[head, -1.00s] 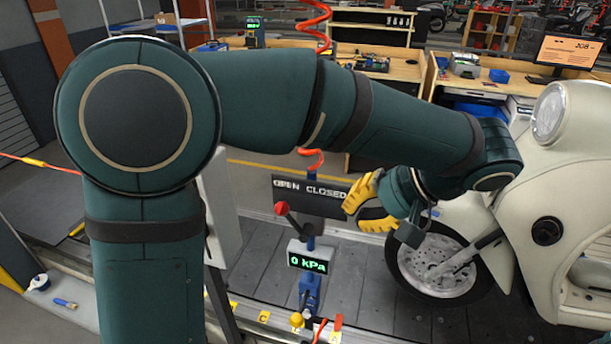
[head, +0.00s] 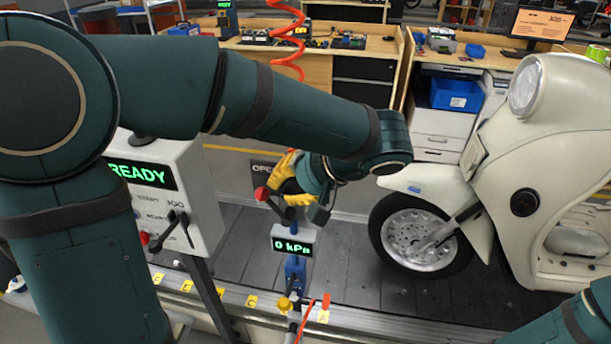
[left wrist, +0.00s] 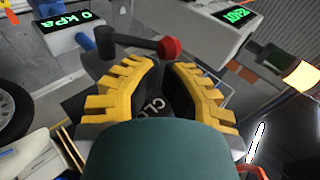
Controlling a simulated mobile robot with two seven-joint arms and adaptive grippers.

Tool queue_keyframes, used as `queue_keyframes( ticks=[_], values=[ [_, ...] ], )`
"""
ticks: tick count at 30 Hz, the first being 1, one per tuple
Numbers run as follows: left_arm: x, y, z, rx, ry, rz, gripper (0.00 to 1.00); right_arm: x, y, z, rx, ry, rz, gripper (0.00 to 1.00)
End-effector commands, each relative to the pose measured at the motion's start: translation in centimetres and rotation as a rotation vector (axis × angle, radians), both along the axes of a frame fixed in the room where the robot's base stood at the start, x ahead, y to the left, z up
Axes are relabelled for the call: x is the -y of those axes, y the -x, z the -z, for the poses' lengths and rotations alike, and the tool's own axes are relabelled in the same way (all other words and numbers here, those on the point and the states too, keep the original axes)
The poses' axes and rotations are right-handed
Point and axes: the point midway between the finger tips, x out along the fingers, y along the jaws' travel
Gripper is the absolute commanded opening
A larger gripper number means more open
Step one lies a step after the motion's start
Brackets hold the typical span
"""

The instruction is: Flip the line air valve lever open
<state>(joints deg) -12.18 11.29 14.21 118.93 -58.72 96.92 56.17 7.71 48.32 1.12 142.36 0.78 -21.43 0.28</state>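The valve lever has a red knob (head: 262,194) and a dark arm that slants down right to the blue valve post. It stands above a display (head: 292,244) reading 0 kPa. The dark OPEN/CLOSED sign (head: 262,167) is mostly hidden behind my left gripper. My left gripper (head: 282,184), with yellow padded fingers, is at the lever, just right of the knob. In the left wrist view its fingers are apart with a gap between the tips, and the red knob (left wrist: 170,47) lies just beyond them. I cannot tell whether they touch. My right gripper is out of view.
A control box (head: 165,195) showing READY stands left of the valve. A cream scooter (head: 500,190) stands to the right on the slat conveyor (head: 345,270). An orange hose (head: 288,40) hangs behind. Workbenches line the back.

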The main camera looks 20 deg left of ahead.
Motion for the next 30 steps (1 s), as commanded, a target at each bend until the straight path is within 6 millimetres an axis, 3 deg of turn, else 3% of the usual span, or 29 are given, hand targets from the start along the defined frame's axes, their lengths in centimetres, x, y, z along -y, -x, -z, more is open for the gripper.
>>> queue_keyframes(
  ticks=[6,19,30],
  values=[
    [-1.4,0.0,1.2,-0.001,-0.001,-0.002,0.00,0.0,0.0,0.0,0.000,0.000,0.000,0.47],
    [-1.6,0.0,1.4,0.001,0.005,-0.002,0.00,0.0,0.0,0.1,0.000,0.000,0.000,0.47],
    [-2.9,0.3,2.2,0.024,0.107,-0.002,0.00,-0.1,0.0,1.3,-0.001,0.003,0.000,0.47]
  ],
)
